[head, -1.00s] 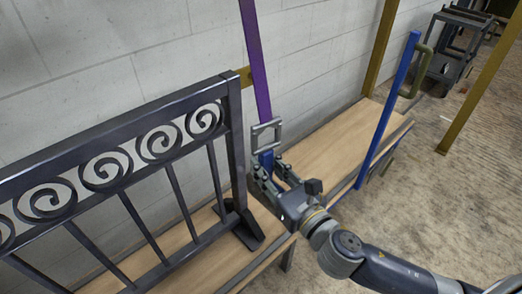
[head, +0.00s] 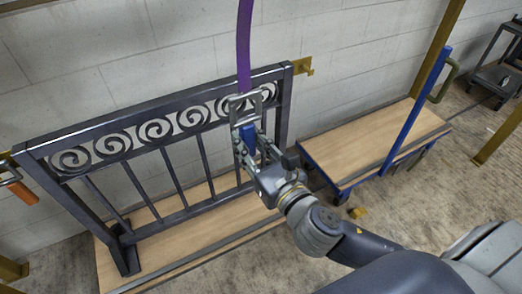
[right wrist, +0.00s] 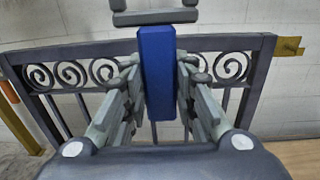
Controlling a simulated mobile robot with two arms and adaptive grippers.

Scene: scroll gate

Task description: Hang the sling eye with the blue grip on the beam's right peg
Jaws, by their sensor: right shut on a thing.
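My right gripper (head: 247,150) is shut on the blue grip (head: 248,135), which also shows upright between the fingers in the right wrist view (right wrist: 157,70). Above the grip is the grey rectangular sling eye (head: 245,106), hung from a purple strap (head: 244,45). The eye is in front of the gate's scroll row, left of its right post. A brass-coloured peg end (head: 303,66) sticks out past that post; it also shows in the right wrist view (right wrist: 289,46). The eye is apart from it, to its left. My left gripper is not in view.
The dark scroll gate (head: 150,130) stands on a wooden deck (head: 200,247). An orange grip (head: 22,192) is at the far left by a brass part. A wooden cart (head: 365,140) with a blue post (head: 417,110) stands to the right. A white block wall is behind.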

